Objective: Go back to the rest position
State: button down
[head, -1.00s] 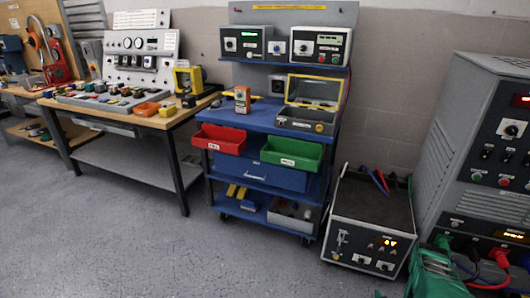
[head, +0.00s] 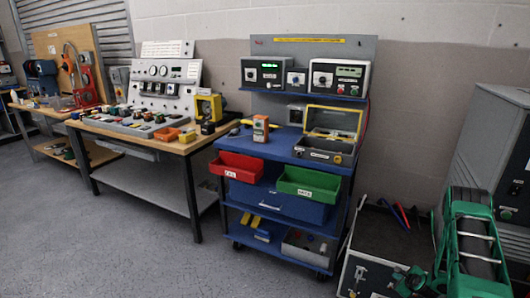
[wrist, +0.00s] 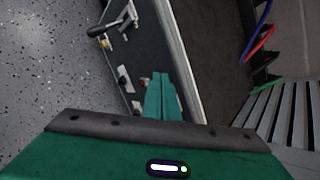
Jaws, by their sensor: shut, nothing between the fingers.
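My green gripper (head: 405,281) is at the lower right of the head view, in front of the grey box with a dark top (head: 372,235). In the wrist view, my gripper's two green fingers (wrist: 163,78) lie together, shut, with nothing seen between them. They point over the box's dark front panel (wrist: 125,55), which has a handle and knobs. I cannot tell how far the fingertips are from the panel. My green arm stands folded at the right of the head view and hides part of the box.
A blue trolley (head: 287,147) carries a red bin (head: 238,167), a green bin (head: 308,184) and instruments. A workbench (head: 185,143) with a control panel stands to its left. A grey cabinet (head: 490,135) stands at the right. Red and blue leads lie on the box. Floor (head: 130,245) at front left is clear.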

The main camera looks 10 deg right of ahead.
jog(key=s+a+r+n+g, duration=0.1)
jog(key=a+r+n, duration=0.15)
jog(key=r, duration=0.65)
jog(key=s+a+r+n+g, duration=0.15)
jog(key=r+n, duration=0.25)
jog(key=r, duration=0.6)
jog(key=a+r+n+g, duration=0.15)
jog(key=r+n, duration=0.25)
jog(key=r, duration=0.5)
jog(key=s+a+r+n+g, duration=0.2)
jog(key=s+a+r+n, duration=0.45)
jog(key=s+r, duration=0.7)
jog(key=s+a+r+n+g, duration=0.1)
jog(key=s+a+r+n, duration=0.1)
jog(key=s, duration=0.6)
jog(key=s+a+r+n+g+y, duration=0.1)
jog(key=s+a+r, duration=0.4)
jog(key=s+a, duration=0.2)
jog(key=s+a+r+n+g+y, duration=0.1)
jog(key=s+a+r, duration=0.3)
jog(key=s, duration=0.7)
jog(key=shift+s+a+n, duration=0.2)
jog(key=shift+a+n, duration=0.55)
jog(key=shift+n, duration=0.05)
jog(key=shift+r, duration=0.1)
jog(key=shift+w+f, duration=0.25)
jog(key=shift+w, duration=0.4)
